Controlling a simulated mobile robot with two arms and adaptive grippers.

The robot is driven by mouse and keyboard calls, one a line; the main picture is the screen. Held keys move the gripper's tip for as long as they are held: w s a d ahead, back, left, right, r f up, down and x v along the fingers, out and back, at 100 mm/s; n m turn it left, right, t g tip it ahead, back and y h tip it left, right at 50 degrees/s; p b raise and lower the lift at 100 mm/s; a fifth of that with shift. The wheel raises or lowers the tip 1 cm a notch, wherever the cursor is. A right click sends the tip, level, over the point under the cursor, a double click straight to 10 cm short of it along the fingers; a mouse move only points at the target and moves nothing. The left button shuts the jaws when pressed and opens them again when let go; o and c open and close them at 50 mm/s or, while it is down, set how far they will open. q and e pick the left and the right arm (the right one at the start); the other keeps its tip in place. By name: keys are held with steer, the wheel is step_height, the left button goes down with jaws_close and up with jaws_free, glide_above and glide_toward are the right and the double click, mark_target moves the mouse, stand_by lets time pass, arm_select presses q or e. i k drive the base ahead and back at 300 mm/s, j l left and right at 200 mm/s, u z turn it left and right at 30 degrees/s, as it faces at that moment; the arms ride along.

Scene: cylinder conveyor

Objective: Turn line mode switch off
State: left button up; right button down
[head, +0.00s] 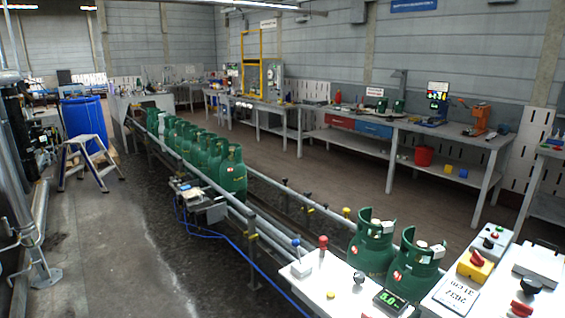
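A white control panel (330,288) stands at the lower right beside the conveyor. Neither gripper is in view.
Green gas cylinders (233,172) stand in a row on the railed conveyor, with two more (373,246) just behind the panel. A small step ladder (91,162) and blue barrel (84,118) stand at left. Workbenches (370,135) line the back. Wet floor at left is clear.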

mark_target(487, 244)
steer(key=z, duration=1.35)
steer(key=i, duration=0.05)
